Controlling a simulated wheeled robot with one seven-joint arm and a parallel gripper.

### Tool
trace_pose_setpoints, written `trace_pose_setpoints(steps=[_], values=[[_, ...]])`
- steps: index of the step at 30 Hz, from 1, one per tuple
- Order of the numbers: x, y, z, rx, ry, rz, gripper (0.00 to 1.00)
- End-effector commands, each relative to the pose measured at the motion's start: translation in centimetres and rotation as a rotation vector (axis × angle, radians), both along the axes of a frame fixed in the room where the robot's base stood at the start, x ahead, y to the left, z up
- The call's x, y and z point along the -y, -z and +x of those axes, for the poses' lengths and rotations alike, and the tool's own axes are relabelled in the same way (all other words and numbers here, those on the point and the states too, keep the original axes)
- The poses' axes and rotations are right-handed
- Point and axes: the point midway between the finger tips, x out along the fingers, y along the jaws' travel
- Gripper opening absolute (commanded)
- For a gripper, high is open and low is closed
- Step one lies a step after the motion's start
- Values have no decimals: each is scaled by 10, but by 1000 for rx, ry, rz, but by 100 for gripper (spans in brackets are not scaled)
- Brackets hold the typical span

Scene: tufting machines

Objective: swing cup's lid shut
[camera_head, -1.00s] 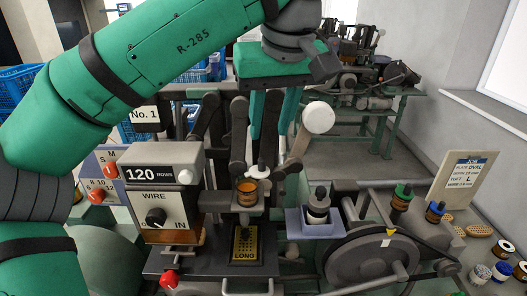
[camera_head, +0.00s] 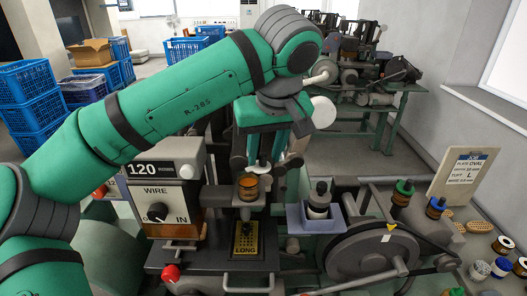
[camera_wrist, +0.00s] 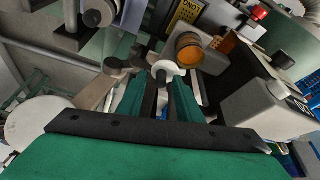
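The cup (camera_head: 248,186) is a small dark-rimmed pot with amber contents, standing on the machine's front bracket. It also shows in the wrist view (camera_wrist: 189,51), its amber mouth uncovered. The lid (camera_head: 259,166) is a small white disc just behind and right of the cup's mouth, standing open; it also shows in the wrist view (camera_wrist: 169,68), with a dark knob towards my gripper. My gripper (camera_head: 266,158) points down above the lid. In the wrist view its fingers (camera_wrist: 165,97) stand apart around the line of the knob; I cannot tell whether they touch it.
A control box marked 120 (camera_head: 168,172) stands left of the cup. A bottle in a blue-grey holder (camera_head: 313,220) and a large wheel (camera_head: 365,258) are to the right. A round white disc (camera_head: 323,112) and machine arms stand close beside my gripper.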

Motion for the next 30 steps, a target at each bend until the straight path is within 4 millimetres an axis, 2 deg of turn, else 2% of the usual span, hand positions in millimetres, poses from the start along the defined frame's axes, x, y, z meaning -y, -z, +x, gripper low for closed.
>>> trace_pose_setpoints(steps=[4,8,30], values=[[-2,0,0,0,-3,0,30],[-3,0,0,0,-4,0,0],[-2,-1,-2,2,55,1,0]])
